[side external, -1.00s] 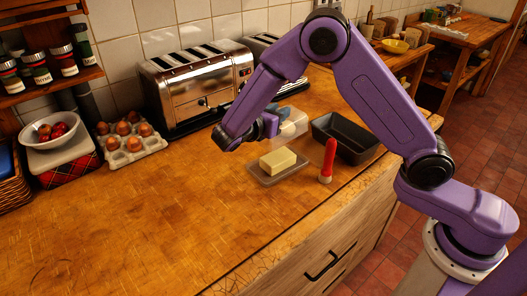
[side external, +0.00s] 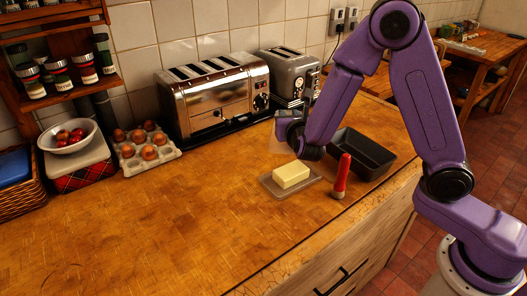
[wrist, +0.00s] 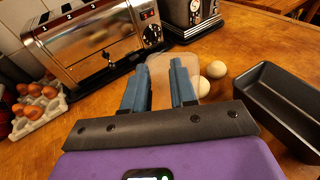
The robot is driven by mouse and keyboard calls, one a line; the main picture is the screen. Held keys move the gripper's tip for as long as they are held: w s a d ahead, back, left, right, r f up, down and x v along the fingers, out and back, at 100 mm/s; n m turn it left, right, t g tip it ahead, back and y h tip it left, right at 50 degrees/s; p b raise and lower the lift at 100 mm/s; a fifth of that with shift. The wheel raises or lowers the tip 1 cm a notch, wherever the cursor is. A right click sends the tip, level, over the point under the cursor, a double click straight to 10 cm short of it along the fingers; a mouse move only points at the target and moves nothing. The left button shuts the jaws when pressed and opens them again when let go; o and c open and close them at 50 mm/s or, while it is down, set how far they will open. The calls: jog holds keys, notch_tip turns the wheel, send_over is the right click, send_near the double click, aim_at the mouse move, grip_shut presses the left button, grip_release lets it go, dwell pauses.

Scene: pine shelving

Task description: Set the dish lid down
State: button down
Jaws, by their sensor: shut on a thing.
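The clear dish lid (wrist: 205,68) is between and just beyond the blue fingers of my gripper (wrist: 163,72) in the wrist view. My gripper (side external: 288,122) is shut on it. In the side view the lid (side external: 279,146) is a faint, see-through shape, partly hidden by my wrist. It is behind and slightly left of the butter (side external: 291,175), on the toaster side. The butter sits uncovered on its shallow dish (side external: 272,188). I cannot tell whether the lid touches the counter.
A dark loaf pan (side external: 383,163) and an upright red-handled tool (side external: 341,178) stand right of the butter. A large toaster (side external: 215,95), a second toaster (side external: 288,72) and an egg tray (side external: 148,150) line the wall. Two pale round things (wrist: 215,69) lie near the lid. The front-left counter is clear.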

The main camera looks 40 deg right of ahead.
jog(key=w, duration=0.1)
jog(key=w+f, duration=0.1)
jog(key=w, duration=0.1)
jog(key=w+f, duration=0.1)
jog(key=w, duration=0.1)
jog(key=shift+w+a+f, duration=0.2)
jog(key=shift+w+f, duration=0.05)
jog(key=shift+w+a+f, duration=0.1)
jog(key=shift+w+f, duration=0.85)
jog(key=shift+f, duration=0.6)
jog(key=shift+w+a+f, duration=0.1)
jog(key=shift+w+f, duration=0.8)
jog(key=shift+f, duration=0.6)
jog(key=shift+w+a+f, duration=0.1)
jog(key=shift+w+f, duration=0.85)
jog(key=shift+f, duration=0.6)
jog(key=shift+f, duration=0.15)
jog(key=c, duration=0.9)
grip_release()
